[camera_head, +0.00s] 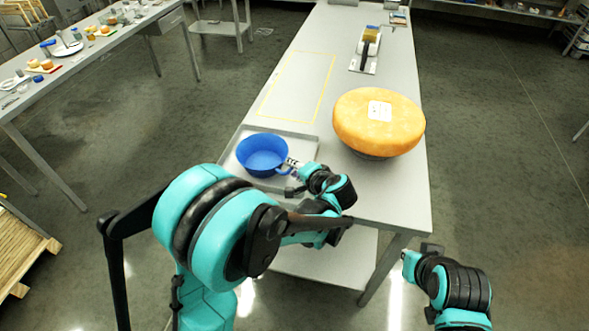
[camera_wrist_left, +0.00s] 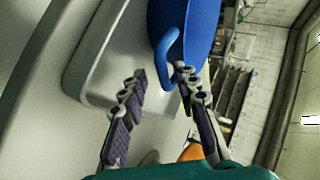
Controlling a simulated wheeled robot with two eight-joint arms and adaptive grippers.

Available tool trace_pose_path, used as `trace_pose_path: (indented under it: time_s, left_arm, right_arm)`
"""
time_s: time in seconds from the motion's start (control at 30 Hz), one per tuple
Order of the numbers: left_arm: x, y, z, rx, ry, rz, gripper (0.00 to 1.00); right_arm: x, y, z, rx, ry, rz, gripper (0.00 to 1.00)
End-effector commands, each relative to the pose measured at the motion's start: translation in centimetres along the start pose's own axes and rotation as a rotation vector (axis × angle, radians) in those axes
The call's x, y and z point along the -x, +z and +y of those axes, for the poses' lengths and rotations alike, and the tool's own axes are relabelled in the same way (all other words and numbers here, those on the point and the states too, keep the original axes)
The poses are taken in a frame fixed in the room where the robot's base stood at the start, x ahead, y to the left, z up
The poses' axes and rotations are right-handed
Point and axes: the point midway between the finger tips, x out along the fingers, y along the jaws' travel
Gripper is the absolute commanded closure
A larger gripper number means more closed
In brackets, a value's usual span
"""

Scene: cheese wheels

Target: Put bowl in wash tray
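A blue bowl (camera_head: 262,154) with a loop handle sits upright within the outline of a shallow grey wash tray (camera_head: 228,168) at the table's near left corner. My left gripper (camera_head: 291,180) is beside the bowl's right side, over the tray's right part. In the left wrist view the two fingers of the gripper (camera_wrist_left: 160,76) are apart with nothing between them. The bowl's handle (camera_wrist_left: 168,48) is just beyond the fingertips, close to the right-hand finger. My right gripper (camera_head: 410,262) is off the table's right side; its fingers are too unclear to judge.
A big orange cheese wheel (camera_head: 365,140) stands right of the tray on the grey table (camera_head: 310,40). Farther back are a yellow-outlined area (camera_head: 300,85), which is empty, and a board with a tool (camera_head: 367,52). A side table (camera_head: 85,55) with food and dishes is at left.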

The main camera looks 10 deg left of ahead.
Motion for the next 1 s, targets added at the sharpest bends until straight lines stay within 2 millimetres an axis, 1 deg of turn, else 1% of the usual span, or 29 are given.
trace_pose_path:
  time_s: [0.07, 0.17, 0.4, 0.5, 0.6, 0.73, 0.77, 0.87, 0.97, 1.0]
  left_arm:
    - [0.7, -0.1, -0.1, -0.001, 0.0, 0.001, 0.69]
    - [2.3, -0.1, -0.1, -0.003, 0.001, 0.004, 0.69]
    - [7.7, -0.2, -0.2, -0.003, 0.001, 0.004, 0.69]
    - [9.6, -0.1, -0.2, -0.002, 0.0, 0.003, 0.69]
    - [10.9, -0.1, -0.1, -0.002, 0.0, 0.002, 0.69]
    - [11.7, 0.1, -0.2, 0.002, 0.006, -0.001, 0.69]
    - [11.7, 0.4, -0.3, 0.007, 0.013, -0.003, 0.69]
    - [11.5, 2.1, -1.3, 0.036, 0.07, -0.021, 0.69]
    - [11.3, 5.2, -2.7, 0.103, 0.176, -0.042, 0.69]
    - [11.3, 6.6, -3.1, 0.141, 0.226, -0.049, 0.69]
  right_arm:
    - [0.2, -0.2, 0.0, 0.0, 0.0, 0.0, 1.0]
    - [0.7, -0.5, 0.0, 0.0, 0.0, 0.0, 1.0]
    - [2.1, -1.5, 0.0, 0.0, 0.0, 0.0, 1.0]
    - [2.5, -1.8, 0.0, 0.0, 0.0, 0.0, 1.0]
    - [2.7, -1.9, 0.0, 0.0, 0.0, 0.0, 1.0]
    - [2.9, -2.0, 0.0, 0.0, 0.0, 0.0, 1.0]
    - [2.9, -2.0, 0.0, 0.0, 0.0, 0.0, 1.0]
    - [2.9, -2.0, 0.0, 0.0, 0.0, 0.0, 1.0]
    - [2.8, -2.0, 0.0, 0.0, 0.0, 0.0, 1.0]
    - [2.8, -2.0, 0.0, 0.0, 0.0, 0.0, 1.0]
